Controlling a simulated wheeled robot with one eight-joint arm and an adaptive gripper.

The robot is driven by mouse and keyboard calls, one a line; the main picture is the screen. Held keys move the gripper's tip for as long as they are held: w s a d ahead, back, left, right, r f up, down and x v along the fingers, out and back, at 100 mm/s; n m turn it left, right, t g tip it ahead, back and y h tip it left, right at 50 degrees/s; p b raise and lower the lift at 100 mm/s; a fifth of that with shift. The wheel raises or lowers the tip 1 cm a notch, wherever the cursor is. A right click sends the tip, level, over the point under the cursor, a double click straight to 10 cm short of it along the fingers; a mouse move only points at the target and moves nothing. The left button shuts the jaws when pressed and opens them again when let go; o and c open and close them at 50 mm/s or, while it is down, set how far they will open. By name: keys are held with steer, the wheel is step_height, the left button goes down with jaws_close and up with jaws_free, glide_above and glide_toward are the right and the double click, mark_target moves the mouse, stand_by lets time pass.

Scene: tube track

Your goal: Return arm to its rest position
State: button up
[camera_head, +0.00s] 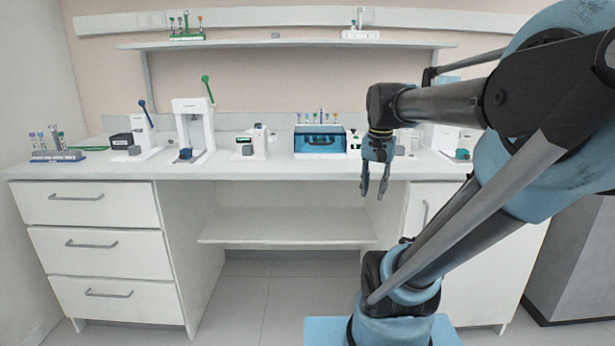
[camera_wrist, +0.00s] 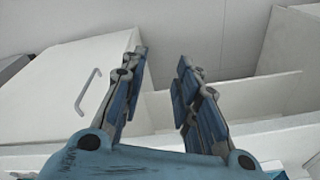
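My gripper (camera_head: 375,187) hangs pointing down in front of the bench's front edge in the head view. Its two fingers are apart with nothing between them. In the wrist view my gripper (camera_wrist: 160,90) also shows its fingers spread and empty, with white cabinet faces and a shelf behind them. My arm is folded across the right side of the head view and hides part of the bench there.
The white bench (camera_head: 270,174) carries a blue box (camera_head: 320,142), a white press with a green lever (camera_head: 193,130), a tube rack (camera_head: 55,155) and other devices. Drawers (camera_head: 90,243) stand at left. An open bay with a low shelf (camera_head: 285,228) lies below the bench.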

steer(key=s+f+n, duration=0.4)
steer(key=s+f, duration=0.6)
steer(key=f, duration=0.5)
steer(key=shift+f+n+t, duration=0.15)
steer(key=shift+n+t, duration=0.15)
steer(key=shift+n, duration=0.1)
steer(key=shift+s, duration=0.1)
steer(key=shift+w+f, duration=0.2)
steer(key=shift+w, duration=0.25)
